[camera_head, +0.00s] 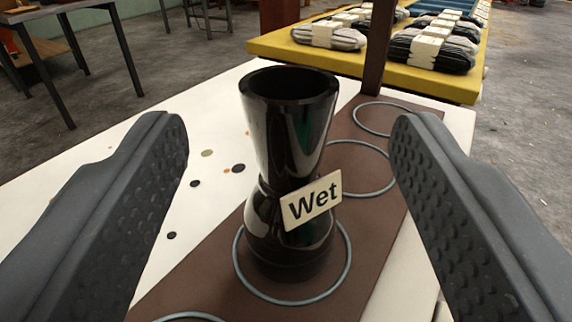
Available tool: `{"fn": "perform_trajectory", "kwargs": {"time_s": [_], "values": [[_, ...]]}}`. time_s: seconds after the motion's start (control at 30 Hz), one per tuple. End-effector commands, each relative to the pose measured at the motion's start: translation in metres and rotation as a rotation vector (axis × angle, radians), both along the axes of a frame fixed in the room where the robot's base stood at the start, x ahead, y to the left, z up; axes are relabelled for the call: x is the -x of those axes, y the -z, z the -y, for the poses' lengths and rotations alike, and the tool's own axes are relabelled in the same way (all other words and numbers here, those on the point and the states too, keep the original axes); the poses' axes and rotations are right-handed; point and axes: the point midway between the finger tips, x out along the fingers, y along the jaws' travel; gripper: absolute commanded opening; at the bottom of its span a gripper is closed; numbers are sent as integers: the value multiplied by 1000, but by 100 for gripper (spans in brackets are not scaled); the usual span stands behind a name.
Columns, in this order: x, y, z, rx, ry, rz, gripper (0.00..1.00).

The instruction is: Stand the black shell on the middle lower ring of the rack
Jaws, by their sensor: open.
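The black shell (287,130) is a glossy goblet shape with a flared, open top and a narrow waist. It stands upright on the brown rack board (190,270), with its foot inside a grey ring (346,275). A white tag reading "Wet" (311,200) hangs at its waist. My gripper (290,140) is open, with one dark studded finger on each side of the shell. Gaps show between both fingers and the shell. Two empty rings (391,170) show behind it, and part of another at the bottom edge.
A dark post (376,50) rises from the board behind the shell. The white tabletop (120,150) carries several small dark and orange spots left of the shell. Beyond is a yellow platform (390,68) with strapped grey and black bundles. A dark table stands at the far left.

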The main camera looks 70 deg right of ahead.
Motion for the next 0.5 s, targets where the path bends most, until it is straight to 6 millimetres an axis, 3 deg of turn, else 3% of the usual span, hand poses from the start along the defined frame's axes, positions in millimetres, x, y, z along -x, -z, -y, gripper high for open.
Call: {"fn": "perform_trajectory", "kwargs": {"time_s": [0.23,0.5], "values": [[12,-1,-34,1,-2,-2,60],[18,-1,-50,1,-1,1,60]]}}
